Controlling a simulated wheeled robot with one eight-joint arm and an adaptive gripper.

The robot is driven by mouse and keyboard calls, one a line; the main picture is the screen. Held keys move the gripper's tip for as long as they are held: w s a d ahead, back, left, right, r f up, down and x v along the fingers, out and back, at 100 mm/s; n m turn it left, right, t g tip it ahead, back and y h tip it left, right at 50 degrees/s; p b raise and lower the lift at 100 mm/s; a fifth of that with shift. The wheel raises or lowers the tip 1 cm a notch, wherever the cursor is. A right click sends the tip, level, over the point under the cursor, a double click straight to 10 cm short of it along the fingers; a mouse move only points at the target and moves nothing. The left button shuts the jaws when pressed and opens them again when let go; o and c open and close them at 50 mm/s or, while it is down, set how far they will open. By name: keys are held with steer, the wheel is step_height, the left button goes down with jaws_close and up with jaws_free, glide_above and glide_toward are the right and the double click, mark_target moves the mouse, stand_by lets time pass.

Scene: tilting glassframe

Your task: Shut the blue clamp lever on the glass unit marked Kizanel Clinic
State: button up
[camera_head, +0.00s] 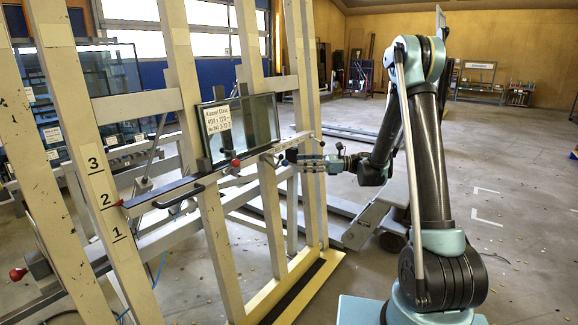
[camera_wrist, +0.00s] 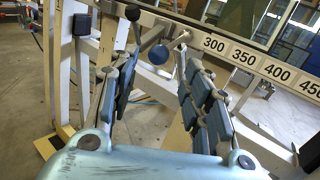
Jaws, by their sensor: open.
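The glass unit (camera_head: 262,118) with a white label reading Kizanel Clinic (camera_head: 217,119) stands on the ledge of a cream tilting frame. A blue ball knob (camera_head: 291,155) of the clamp lever is at the ledge's right end. The blue ball also shows in the wrist view (camera_wrist: 158,54), with the lever's metal rod behind it. My gripper (camera_head: 303,160) is open beside it at the right. In the wrist view, the ball appears between the two open fingers (camera_wrist: 160,66), near their tips. I cannot tell whether they touch it.
A red-knobbed lever (camera_head: 235,162) is further left on the ledge. A scale strip (camera_wrist: 245,55) with numbers runs along the ledge below the glass. Cream posts (camera_head: 272,215) stand close to my gripper. Open floor (camera_head: 520,190) lies to the right.

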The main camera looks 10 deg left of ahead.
steer(key=x, duration=0.6)
